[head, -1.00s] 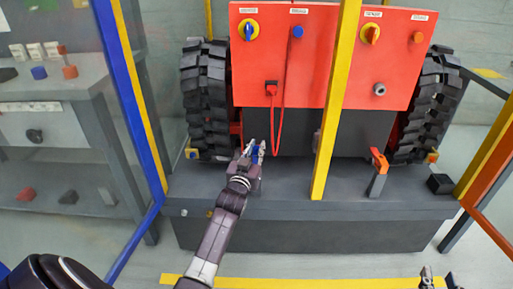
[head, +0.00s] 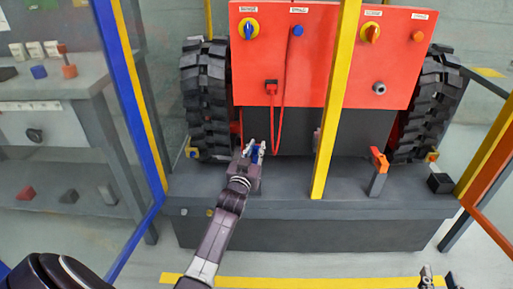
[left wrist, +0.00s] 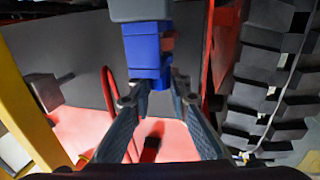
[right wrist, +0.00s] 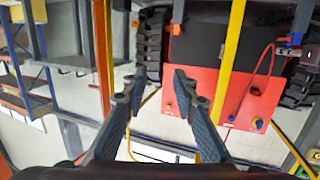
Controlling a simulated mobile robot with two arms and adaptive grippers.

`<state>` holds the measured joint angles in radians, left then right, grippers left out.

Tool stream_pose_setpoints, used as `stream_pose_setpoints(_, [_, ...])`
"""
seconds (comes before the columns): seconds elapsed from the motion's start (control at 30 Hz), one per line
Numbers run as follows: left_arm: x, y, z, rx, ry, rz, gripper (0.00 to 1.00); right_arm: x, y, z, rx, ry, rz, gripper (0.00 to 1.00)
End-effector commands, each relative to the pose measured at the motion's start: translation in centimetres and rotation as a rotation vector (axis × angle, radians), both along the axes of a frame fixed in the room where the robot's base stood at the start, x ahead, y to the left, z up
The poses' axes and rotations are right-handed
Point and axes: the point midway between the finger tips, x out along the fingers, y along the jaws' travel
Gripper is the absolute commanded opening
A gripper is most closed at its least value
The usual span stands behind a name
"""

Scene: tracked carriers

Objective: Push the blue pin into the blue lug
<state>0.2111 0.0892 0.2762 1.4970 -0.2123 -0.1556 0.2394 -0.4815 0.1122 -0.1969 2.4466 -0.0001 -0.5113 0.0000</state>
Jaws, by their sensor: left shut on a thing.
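A blue lug (left wrist: 146,40) stands on a grey post and shows close up at the top of the left wrist view. A smaller blue piece (left wrist: 150,78), which looks like the blue pin, is just below it between the fingertips of my left gripper (left wrist: 155,94). The gripper is shut on this piece. How deep the pin is in the lug cannot be told. In the head view, my left gripper (head: 254,150) is over the deck in front of the red panel, with blue (head: 256,156) between its fingers. My right gripper (right wrist: 155,90) is open and empty.
A yellow upright (head: 333,100) stands to the right of my left gripper. An orange lug (head: 379,160) on a grey post is beyond it. A red cable (head: 281,120) hangs from the red panel (head: 335,70). A workbench (head: 60,90) with small blocks is at left.

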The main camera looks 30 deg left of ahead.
Motion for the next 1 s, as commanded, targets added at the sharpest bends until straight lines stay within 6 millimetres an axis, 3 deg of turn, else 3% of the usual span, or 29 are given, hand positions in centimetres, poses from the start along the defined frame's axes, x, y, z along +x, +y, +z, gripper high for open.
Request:
stream_pose_setpoints(0.73, [0.0, 0.0, -0.9, -0.002, 0.003, 0.0, 0.0, 0.3, 0.3, 1.6, 0.017, -0.068, 0.005, 0.26])
stream_pose_setpoints(0.77, [0.0, 0.0, -0.9, -0.002, 0.003, 0.0, 0.19, 0.3, 0.3, 1.6, 0.018, -0.07, 0.005, 0.26])
stream_pose_setpoints(0.93, [0.0, 0.0, -0.8, -0.001, 0.002, 0.0, 0.37, 0.3, 0.4, 1.6, 0.018, -0.069, 0.005, 0.26])
stream_pose_setpoints(1.0, [0.0, 0.0, -0.8, -0.001, 0.002, 0.0, 0.37, 0.3, 0.4, 1.6, 0.018, -0.068, 0.005, 0.26])
